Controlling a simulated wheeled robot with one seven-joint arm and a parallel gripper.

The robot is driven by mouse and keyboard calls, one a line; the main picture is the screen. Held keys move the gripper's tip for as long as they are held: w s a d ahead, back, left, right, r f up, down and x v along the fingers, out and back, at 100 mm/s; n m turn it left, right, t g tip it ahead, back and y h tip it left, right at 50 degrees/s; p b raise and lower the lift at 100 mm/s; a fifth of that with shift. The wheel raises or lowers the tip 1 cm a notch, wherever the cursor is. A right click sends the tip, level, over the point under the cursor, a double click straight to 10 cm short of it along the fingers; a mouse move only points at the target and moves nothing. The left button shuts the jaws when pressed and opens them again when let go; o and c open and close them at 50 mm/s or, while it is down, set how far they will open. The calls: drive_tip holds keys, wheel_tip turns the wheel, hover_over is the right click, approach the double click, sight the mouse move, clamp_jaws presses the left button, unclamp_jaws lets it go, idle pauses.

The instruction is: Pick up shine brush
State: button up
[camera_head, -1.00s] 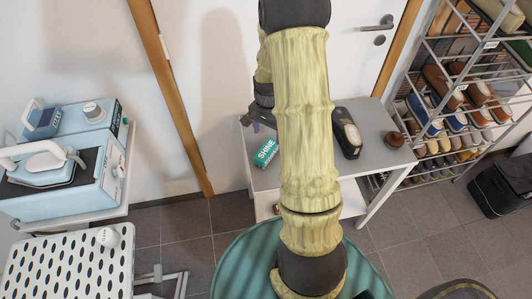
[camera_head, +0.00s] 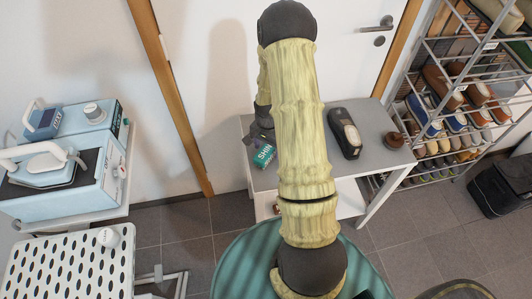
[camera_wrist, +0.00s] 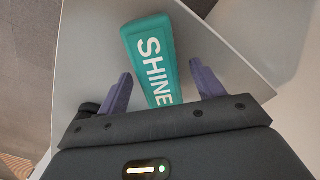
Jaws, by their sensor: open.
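The shine brush is a teal block with white "SHINE" lettering (camera_head: 264,155), lying on the grey table (camera_head: 376,155) left of my arm. In the wrist view the shine brush (camera_wrist: 154,60) lies between and beyond the two purple fingers of my gripper (camera_wrist: 160,86). The fingers are open, with a gap on each side of the brush. The brush's near end is hidden by the gripper body. In the head view my gripper (camera_head: 254,150) is just above the brush and covers part of it.
A dark shoe (camera_head: 345,133) and a small brown round object (camera_head: 394,140) stand on the table right of my arm. A shoe rack (camera_head: 450,100) stands at the right. A white door (camera_head: 230,60) is behind the table.

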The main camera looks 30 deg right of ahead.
sight(268, 148)
drive_tip(key=shift+f, duration=0.4)
drive_tip(key=c, duration=1.2)
drive_tip(key=shift+r, duration=0.1)
wheel_tip(268, 148, up, 10)
drive_tip(key=shift+f, duration=0.1)
